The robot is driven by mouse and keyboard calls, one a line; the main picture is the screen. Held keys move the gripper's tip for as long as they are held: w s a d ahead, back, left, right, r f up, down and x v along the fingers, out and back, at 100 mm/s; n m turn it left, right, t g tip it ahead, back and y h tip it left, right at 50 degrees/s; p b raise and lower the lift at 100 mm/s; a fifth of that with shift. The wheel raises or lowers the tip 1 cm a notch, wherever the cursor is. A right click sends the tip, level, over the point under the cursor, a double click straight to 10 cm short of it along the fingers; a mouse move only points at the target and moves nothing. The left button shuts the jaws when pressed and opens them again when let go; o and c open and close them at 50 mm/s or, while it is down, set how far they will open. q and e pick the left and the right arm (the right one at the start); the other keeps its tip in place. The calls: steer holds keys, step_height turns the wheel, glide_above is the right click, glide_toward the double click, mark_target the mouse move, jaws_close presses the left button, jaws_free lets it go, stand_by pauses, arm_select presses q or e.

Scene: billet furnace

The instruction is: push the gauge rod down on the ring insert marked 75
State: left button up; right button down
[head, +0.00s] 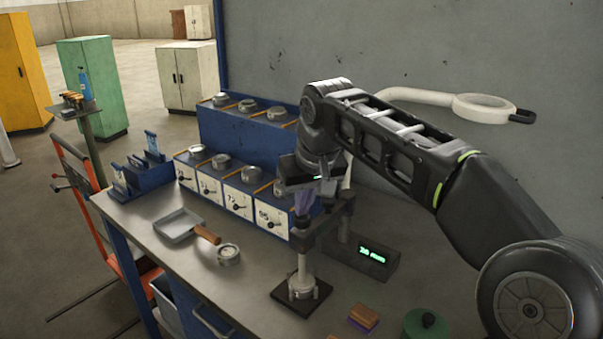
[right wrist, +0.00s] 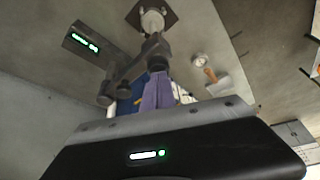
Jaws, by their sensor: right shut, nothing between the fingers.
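The gauge rod (head: 302,263) stands upright in the dark gauge stand (head: 325,225). Its lower end is at a metal ring insert (head: 302,285) on the black base plate (head: 316,295). I cannot read a number on this ring. My right gripper (head: 303,210), with purple fingers, is shut and empty and points down at the top of the stand, above the rod. I cannot tell whether it touches. The right wrist view shows the fingers (right wrist: 157,92) close to the stand (right wrist: 150,52), with the ring insert (right wrist: 152,22) beyond. My left gripper is not in view.
A blue rack (head: 250,125) with several ring inserts and numbered labels stands behind. A lit green readout box (head: 375,262) is right of the stand. A loose ring (head: 229,255) and a wooden-handled pan (head: 180,226) lie left. Blocks (head: 363,317) and a green round item (head: 427,326) are in front.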

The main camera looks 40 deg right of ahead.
steer(key=shift+r, duration=0.1)
step_height(320, 180, up, 3)
steer(key=p, duration=0.2)
steer(key=shift+p, duration=0.3)
step_height(320, 180, up, 4)
steer(key=p, duration=0.3)
steer(key=shift+p, duration=0.35)
